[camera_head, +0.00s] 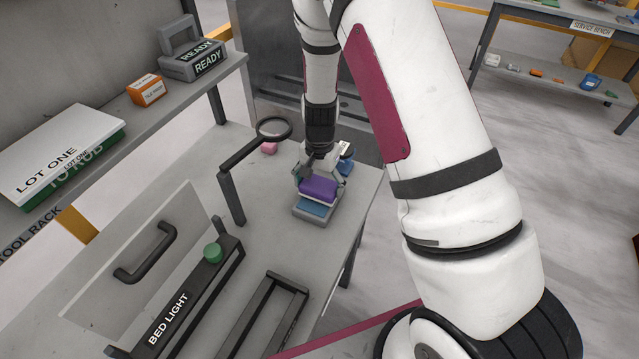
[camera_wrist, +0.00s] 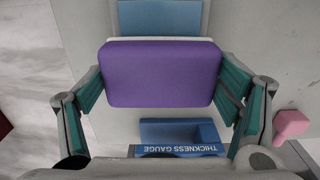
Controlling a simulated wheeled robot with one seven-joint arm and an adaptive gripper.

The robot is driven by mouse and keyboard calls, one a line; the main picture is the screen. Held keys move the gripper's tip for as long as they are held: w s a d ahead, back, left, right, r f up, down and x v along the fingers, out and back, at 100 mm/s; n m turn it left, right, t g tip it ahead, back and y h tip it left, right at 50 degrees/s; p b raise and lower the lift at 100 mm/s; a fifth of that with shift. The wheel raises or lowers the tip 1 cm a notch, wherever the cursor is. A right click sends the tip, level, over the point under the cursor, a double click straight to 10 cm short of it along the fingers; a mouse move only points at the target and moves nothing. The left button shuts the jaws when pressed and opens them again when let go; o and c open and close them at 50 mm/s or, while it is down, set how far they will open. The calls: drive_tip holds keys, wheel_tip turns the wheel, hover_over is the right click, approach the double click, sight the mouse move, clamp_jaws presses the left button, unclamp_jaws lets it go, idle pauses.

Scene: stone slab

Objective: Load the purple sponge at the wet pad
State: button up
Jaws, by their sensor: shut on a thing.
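The purple sponge (camera_head: 318,189) is held in my gripper (camera_head: 318,178). In the wrist view the sponge (camera_wrist: 160,72) sits between the two green-lined fingers of the gripper (camera_wrist: 160,88), which press on its left and right sides. A pale layer shows along its far edge. The wet pad seems to be the blue pad (camera_head: 312,207) in a light tray (camera_head: 316,216). In the wrist view the blue pad (camera_wrist: 160,18) shows just beyond the sponge. Whether the sponge touches the pad or hangs above it, I cannot tell.
A blue thickness gauge (camera_wrist: 180,135) stands behind the sponge, and a pink block (camera_head: 269,147) lies nearby. A magnifier on a dark stand (camera_head: 232,190) rises left of my gripper. The bed light frame (camera_head: 190,300) and a tool rack (camera_head: 150,115) are further left.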

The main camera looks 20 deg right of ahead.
sight(319, 184)
drive_tip(key=shift+f, duration=0.6)
idle(1.3)
drive_tip(key=shift+r, duration=0.15)
drive_tip(key=shift+r+p, duration=0.8)
drive_tip(key=shift+r, duration=2.65)
